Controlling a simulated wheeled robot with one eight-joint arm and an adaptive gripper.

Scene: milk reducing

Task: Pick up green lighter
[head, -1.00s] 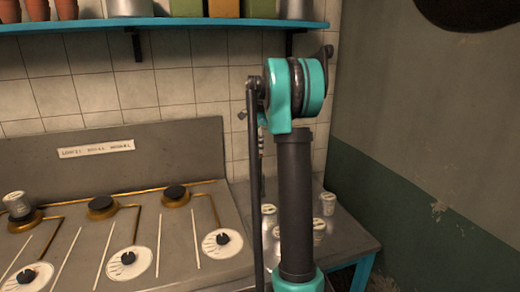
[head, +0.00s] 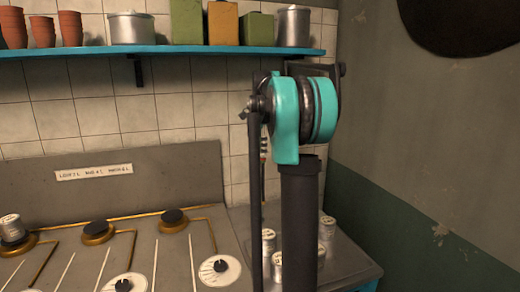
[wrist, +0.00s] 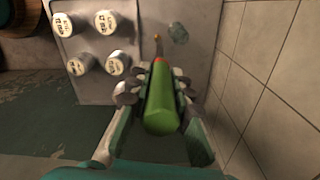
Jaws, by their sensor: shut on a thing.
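The green lighter (wrist: 162,108) is in the wrist view, with a thick green body, a red collar and a thin metal tip pointing away from me. My gripper (wrist: 156,88) is shut on it, with dark finger pads on both sides of its body. In the head view my own arm hides the gripper, and the lighter cannot be made out there.
Several labelled cans (wrist: 78,64) stand on a grey side table (head: 340,264). A small greyish object (wrist: 178,32) lies beyond the lighter. A tiled wall (wrist: 275,70) is close on the right in the wrist view. A stove (head: 150,225) and a shelf (head: 90,53) also show.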

